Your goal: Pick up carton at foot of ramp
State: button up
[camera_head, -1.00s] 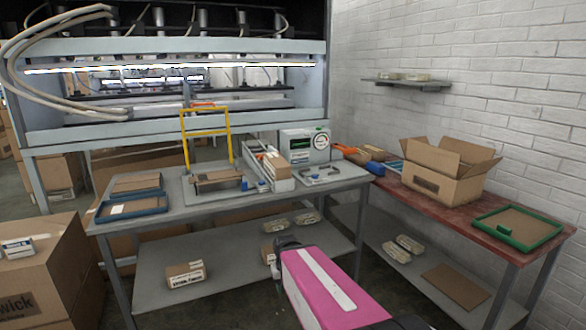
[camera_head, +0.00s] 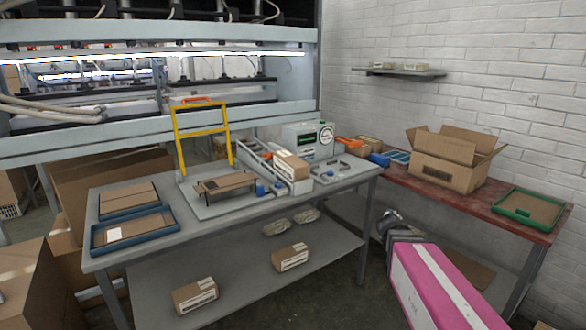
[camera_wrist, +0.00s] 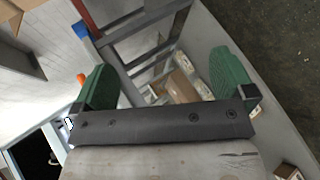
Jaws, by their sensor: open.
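The carton (camera_head: 290,165) is small and brown with a white label. It rests at the lower front end of the sloped ramp (camera_head: 258,155) on the grey bench. My gripper (camera_wrist: 163,80) shows in the wrist view with its two green fingers wide apart and nothing between them. A brown carton (camera_wrist: 182,87) shows beyond the fingers, beside a grey ladder-like frame; I cannot tell for sure that it is the same one. In the head view only my pink arm shows, right of the bench, and the fingers cannot be made out.
A yellow frame (camera_head: 202,133) stands left of the ramp, and a white dial device (camera_head: 307,140) behind it. Blue trays (camera_head: 135,230) lie on the bench's left. Cartons (camera_head: 195,295) sit on the lower shelf. A red side table (camera_head: 455,211) holds an open box (camera_head: 447,165).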

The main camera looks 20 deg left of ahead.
jog(key=w+a+r+n+t+y, duration=0.4)
jog(key=a+r+n, duration=0.4)
jog(key=a+n, duration=0.2)
jog(key=n+g+y, duration=0.3)
jog(key=n+y, duration=0.8)
jog(key=n, duration=0.9)
send_near(304, 171)
jog(key=x, duration=0.8)
jog(key=shift+f, duration=0.1)
jog(key=shift+x, duration=2.65)
jog(key=shift+s+a+f, duration=0.15)
jog(key=shift+s, duration=0.05)
jog(key=c, duration=1.1)
